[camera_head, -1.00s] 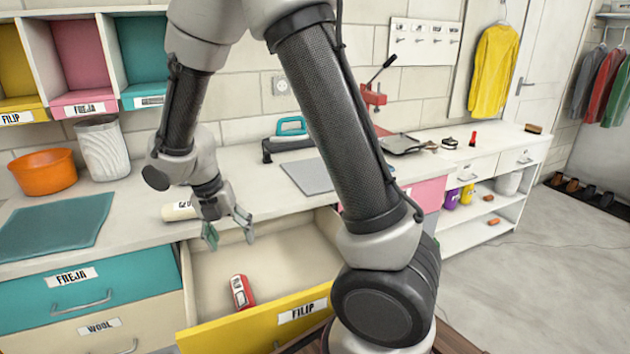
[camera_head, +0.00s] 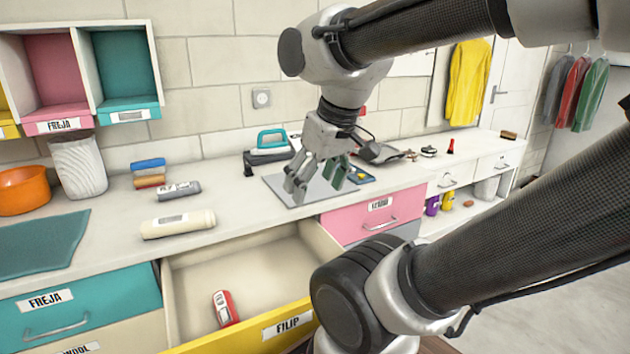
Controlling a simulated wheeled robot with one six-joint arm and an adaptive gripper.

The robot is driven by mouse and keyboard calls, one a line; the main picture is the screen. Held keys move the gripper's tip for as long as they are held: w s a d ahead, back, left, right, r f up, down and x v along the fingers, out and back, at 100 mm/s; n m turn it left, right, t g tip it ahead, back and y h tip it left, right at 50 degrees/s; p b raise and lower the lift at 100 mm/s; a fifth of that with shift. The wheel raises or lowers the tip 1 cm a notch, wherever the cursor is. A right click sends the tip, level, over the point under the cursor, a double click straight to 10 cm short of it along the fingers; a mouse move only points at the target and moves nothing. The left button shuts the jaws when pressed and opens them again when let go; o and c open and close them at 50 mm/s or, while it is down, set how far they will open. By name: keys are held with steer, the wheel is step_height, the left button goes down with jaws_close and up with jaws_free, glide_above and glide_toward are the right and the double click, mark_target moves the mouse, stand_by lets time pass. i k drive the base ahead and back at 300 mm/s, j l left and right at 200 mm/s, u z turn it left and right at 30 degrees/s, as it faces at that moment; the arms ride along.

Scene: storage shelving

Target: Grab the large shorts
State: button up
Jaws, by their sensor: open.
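No item in view can be surely told as the large shorts. A cream roll with a label (camera_head: 178,225) lies on the counter, and a grey labelled roll (camera_head: 178,190) lies behind it. A small stack of blue, orange and brown pieces (camera_head: 149,172) is behind these. A red roll with a white label (camera_head: 226,308) lies in the open yellow-fronted FILIP drawer (camera_head: 190,275). My gripper (camera_head: 318,186) is open and empty, fingers pointing down above the grey board (camera_head: 318,196). A small blue and yellow item (camera_head: 361,176) shows just right of its fingers, partly hidden.
The iron-like tool with a teal handle (camera_head: 268,148) stands behind the board. An orange bowl (camera_head: 22,190), a white basket (camera_head: 78,167) and a teal mat (camera_head: 40,243) are on the left. Cubbies (camera_head: 125,70) hang above. My arm crosses the right side.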

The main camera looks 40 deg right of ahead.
mark_target(187, 188)
steer(key=j+z, duration=0.15)
steer(key=j, duration=0.8)
steer(key=i+j+z, duration=0.1)
steer(key=j+z, duration=0.2)
steer(key=j, duration=0.6)
steer(key=j+z, duration=0.35)
steer(key=j, duration=0.55)
steer(key=i+j+z, duration=0.2)
steer(key=i+j, duration=0.15)
steer(key=j, duration=0.3)
steer(key=i+j+z, duration=0.1)
steer(key=j, duration=0.25)
steer(key=i, duration=0.05)
